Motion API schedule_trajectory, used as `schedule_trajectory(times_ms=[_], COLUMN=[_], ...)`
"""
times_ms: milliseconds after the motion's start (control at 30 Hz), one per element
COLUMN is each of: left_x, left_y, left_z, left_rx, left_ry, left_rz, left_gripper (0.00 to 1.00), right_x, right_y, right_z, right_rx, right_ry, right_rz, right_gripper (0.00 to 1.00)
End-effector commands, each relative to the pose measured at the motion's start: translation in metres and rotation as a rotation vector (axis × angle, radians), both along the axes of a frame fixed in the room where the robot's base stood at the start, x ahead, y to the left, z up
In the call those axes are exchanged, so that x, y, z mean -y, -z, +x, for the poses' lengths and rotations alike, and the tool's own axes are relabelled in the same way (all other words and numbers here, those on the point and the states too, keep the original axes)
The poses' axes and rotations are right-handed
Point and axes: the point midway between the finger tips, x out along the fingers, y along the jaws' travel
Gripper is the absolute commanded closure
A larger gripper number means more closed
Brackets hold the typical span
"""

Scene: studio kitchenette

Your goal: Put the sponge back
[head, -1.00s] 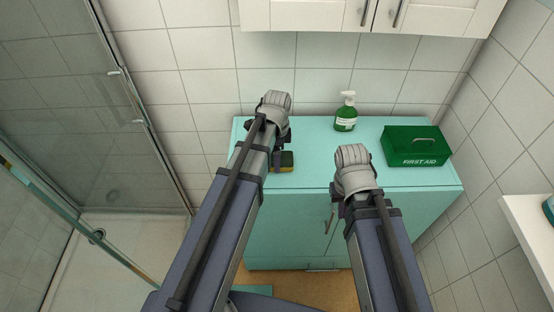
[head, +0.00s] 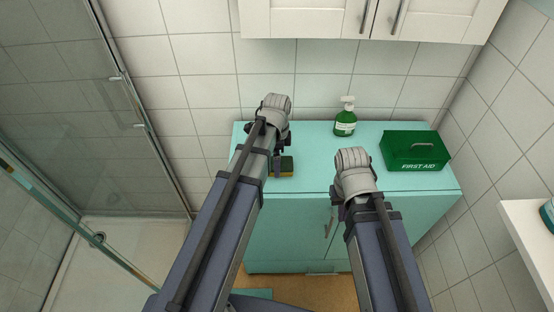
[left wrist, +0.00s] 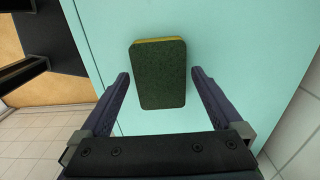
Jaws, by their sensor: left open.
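The sponge (head: 286,164), dark green with a yellow layer, lies on the turquoise cabinet top (head: 310,180) near its front left edge. In the left wrist view the sponge (left wrist: 158,78) shows its dark green face, with a yellow strip along its far edge. My left gripper (left wrist: 160,76) is open, with one finger on each side of the sponge and a gap to both. In the head view its arm hides part of it. My right gripper (head: 338,208) hangs at the cabinet's front edge, its fingers mostly hidden behind my wrist.
A green pump bottle (head: 345,122) stands at the back of the cabinet top, and a green first aid box (head: 415,151) at the right. White wall cupboards (head: 310,18) hang above. A glass shower screen (head: 70,110) stands at the left, a white shelf (head: 528,222) at the right.

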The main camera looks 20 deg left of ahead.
Motion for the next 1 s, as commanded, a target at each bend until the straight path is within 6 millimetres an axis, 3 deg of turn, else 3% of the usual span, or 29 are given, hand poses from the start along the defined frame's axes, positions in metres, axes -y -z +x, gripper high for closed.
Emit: schedule_trajectory(times_ms=[633, 800, 1000], left_x=[0.0, 0.0, 0.001], left_y=[-0.098, -0.111, -0.112], left_z=[0.0, 0.0, -0.001], left_rx=[0.0, 0.0, 0.0], left_ry=[0.0, 0.0, -0.005], left_rz=[0.0, 0.0, 0.001], left_gripper=[0.0, 0.0, 0.0], right_x=[0.0, 0.0, 0.0], right_y=[-0.098, -0.111, -0.112], right_z=[0.0, 0.0, 0.0], right_rx=[0.0, 0.0, 0.0], right_ry=[-0.001, -0.001, -0.002], right_rz=[0.0, 0.0, 0.0], right_gripper=[1.0, 1.0, 1.0])
